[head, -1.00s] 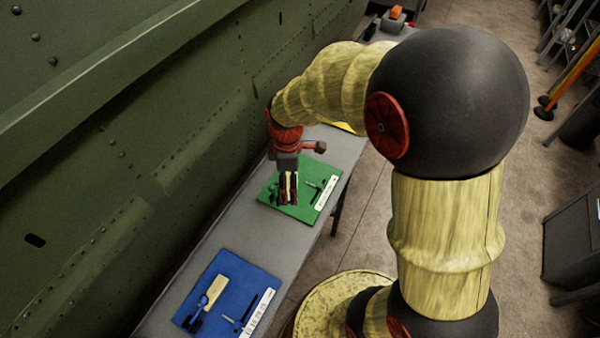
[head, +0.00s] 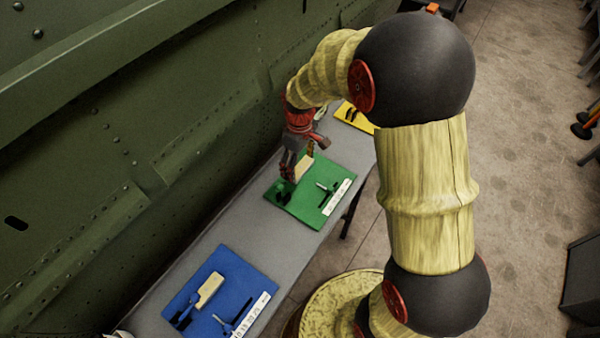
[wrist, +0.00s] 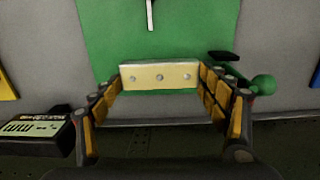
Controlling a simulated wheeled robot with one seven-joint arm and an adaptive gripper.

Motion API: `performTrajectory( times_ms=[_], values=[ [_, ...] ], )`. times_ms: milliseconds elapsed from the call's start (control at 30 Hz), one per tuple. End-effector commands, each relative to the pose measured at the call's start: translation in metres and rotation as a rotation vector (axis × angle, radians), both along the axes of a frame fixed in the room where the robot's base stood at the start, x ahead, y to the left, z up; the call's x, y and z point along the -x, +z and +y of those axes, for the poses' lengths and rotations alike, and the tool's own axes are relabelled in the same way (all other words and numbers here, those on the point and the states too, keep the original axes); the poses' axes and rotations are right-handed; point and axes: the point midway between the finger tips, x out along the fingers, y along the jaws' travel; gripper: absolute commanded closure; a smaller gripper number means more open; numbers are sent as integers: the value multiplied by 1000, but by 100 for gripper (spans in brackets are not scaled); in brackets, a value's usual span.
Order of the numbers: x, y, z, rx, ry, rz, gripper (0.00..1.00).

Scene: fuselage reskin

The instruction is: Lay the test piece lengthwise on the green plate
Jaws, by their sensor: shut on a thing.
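The test piece is a pale cream bar with several small holes in a row along its face. It shows between my fingers in the wrist view (wrist: 160,76) and at the fingertips in the head view (head: 304,168). My gripper (head: 297,172) is shut on it, with a finger at each end of the bar in the wrist view. The gripper is over the far left part of the green plate (head: 308,213). I cannot tell whether the bar touches the plate. A dark tool and a white label strip lie on the plate's right side.
A blue plate (head: 250,275) with a similar pale bar (head: 210,289) and tools lies nearer on the grey bench (head: 225,222). A yellow plate (head: 352,121) lies farther back. The riveted green fuselage wall (head: 120,120) runs close along the bench's left. A green knob (wrist: 263,85) stands beside my right finger.

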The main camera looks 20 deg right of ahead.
Motion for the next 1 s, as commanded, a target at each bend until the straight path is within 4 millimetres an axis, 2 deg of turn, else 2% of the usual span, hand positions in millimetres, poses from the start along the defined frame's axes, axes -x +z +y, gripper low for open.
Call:
performTrajectory(
  times_ms=[233, 667, 700, 800, 1000],
  values=[
    [1, -39, 0, 0, 1, 2, 50],
    [0, -45, 0, 0, 1, 1, 50],
    [0, -45, 0, 1, 1, 1, 23],
    [0, -44, 0, 1, 1, 1, 17],
    [0, -44, 0, 1, 1, 1, 17]
  ],
)
